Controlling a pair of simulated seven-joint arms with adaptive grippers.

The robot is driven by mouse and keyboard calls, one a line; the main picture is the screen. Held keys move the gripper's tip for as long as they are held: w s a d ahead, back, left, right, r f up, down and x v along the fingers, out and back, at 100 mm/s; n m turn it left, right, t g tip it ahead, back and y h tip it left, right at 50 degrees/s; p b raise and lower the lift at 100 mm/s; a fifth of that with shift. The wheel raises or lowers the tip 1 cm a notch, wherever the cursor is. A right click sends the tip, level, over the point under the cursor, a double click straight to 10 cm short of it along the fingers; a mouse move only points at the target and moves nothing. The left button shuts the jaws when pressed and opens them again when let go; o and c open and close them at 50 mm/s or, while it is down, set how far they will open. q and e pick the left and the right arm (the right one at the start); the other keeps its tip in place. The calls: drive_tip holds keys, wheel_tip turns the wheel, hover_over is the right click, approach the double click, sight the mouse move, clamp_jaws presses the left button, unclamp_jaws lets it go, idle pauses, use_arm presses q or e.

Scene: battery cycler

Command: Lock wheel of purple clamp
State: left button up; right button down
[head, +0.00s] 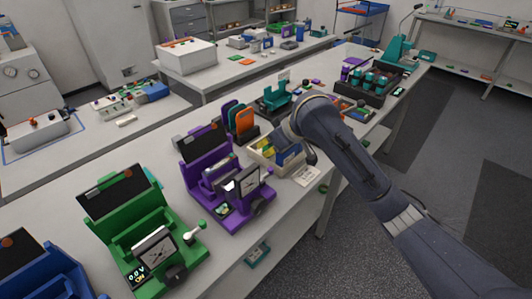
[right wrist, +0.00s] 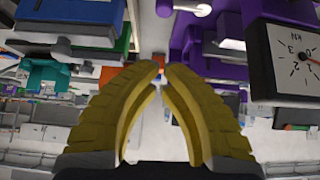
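The purple clamp (head: 238,197) stands on the bench in the head view, with a dial, a small display and a dark round knob (head: 261,207) low at its front. Purple parts (right wrist: 190,45) and a black-framed dial marked kN (right wrist: 287,52) show at the right of the right wrist view, which looks upside down. My right gripper (right wrist: 161,68) has yellow fingers whose tips meet or nearly meet, with nothing seen between them. In the head view my right arm reaches over the bench right of the purple clamp; its fingertips are hidden. My left gripper is out of view.
A green clamp (head: 140,240) stands left of the purple one, and part of a blue clamp (head: 45,270) shows at lower left. A bin of small boxes (head: 262,158) and orange and teal upright items (head: 242,118) stand beyond the purple clamp. A bare bench strip runs along the front.

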sight(266, 175)
drive_tip(key=x, duration=0.9)
drive_tip(key=shift+s+d, duration=1.45)
drive_tip(key=shift+a, duration=0.1)
